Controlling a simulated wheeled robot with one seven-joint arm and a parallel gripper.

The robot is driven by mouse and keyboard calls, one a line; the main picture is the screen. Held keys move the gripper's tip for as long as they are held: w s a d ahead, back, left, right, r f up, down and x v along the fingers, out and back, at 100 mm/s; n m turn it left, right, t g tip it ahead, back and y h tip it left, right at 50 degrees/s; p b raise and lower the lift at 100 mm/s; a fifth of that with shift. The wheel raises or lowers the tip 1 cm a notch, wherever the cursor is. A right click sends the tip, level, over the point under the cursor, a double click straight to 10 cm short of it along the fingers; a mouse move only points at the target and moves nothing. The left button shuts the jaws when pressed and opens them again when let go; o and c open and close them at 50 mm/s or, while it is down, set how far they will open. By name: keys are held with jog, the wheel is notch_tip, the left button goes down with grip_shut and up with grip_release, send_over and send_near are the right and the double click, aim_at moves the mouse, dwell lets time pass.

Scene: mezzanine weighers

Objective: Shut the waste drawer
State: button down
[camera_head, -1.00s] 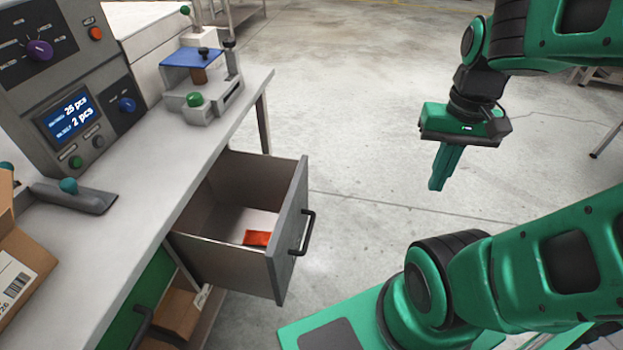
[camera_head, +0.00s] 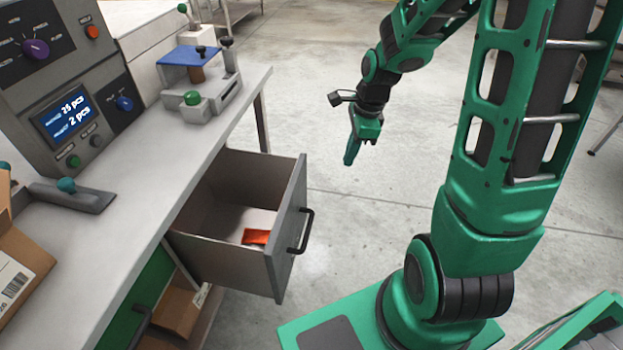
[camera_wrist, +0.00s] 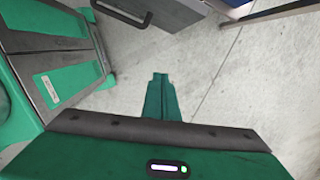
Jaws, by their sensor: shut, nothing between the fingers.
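The waste drawer (camera_head: 283,243) stands pulled out from under the bench, with a grey front and a dark bar handle (camera_head: 303,232). An orange-red piece (camera_head: 256,236) lies on its floor. My gripper (camera_head: 350,160) is shut and empty, pointing down over open floor, to the right of the drawer front and apart from it. In the wrist view my shut fingers (camera_wrist: 160,78) show over the concrete. The drawer's front (camera_wrist: 172,12) and its handle (camera_wrist: 122,12) show at the top of that view, beyond the fingertips.
The bench (camera_head: 160,150) carries a control panel (camera_head: 65,115) with a lit display and a small device with a blue plate (camera_head: 188,56). A cardboard box (camera_head: 20,265) sits at its left end. A green drawer front (camera_head: 135,300) is below.

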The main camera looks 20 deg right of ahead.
jog(key=w+a+f+m, duration=0.1)
jog(key=w+a+f, duration=0.2)
jog(key=f, duration=0.3)
jog(key=w+a+f+m, duration=0.2)
jog(key=w+a+f, duration=0.2)
jog(key=f, duration=0.2)
jog(key=shift+a+f+y, duration=0.3)
jog(key=shift+a+y, duration=0.05)
jog(key=shift+y, duration=0.05)
jog(key=shift+w, duration=0.1)
